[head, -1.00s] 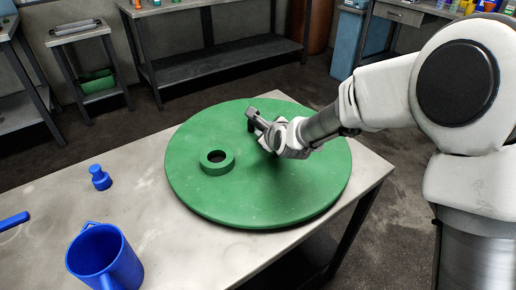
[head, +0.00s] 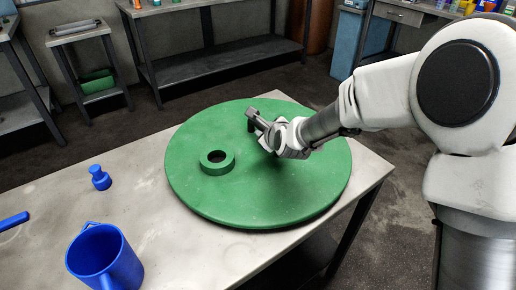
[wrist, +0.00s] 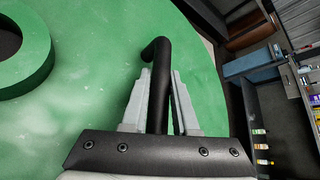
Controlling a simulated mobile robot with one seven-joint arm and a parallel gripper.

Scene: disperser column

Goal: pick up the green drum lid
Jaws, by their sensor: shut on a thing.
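The green drum lid (head: 235,202) is a large round disc lying flat on the grey table. It has a raised green ring (head: 217,168) around a hole on its left part. A black bent handle (wrist: 161,57) rises from the lid in the wrist view. My gripper (wrist: 160,80) has a pale finger on each side of the handle and is shut on it. In the head view my gripper (head: 263,130) is over the far right part of the lid, and it hides most of the handle.
A blue jug (head: 106,262), a small blue bottle-shaped piece (head: 100,178) and a blue bar (head: 14,221) are on the table (head: 180,240) left of the lid. A bench (head: 220,65) stands behind, with floor between. Shelves show right in the wrist view.

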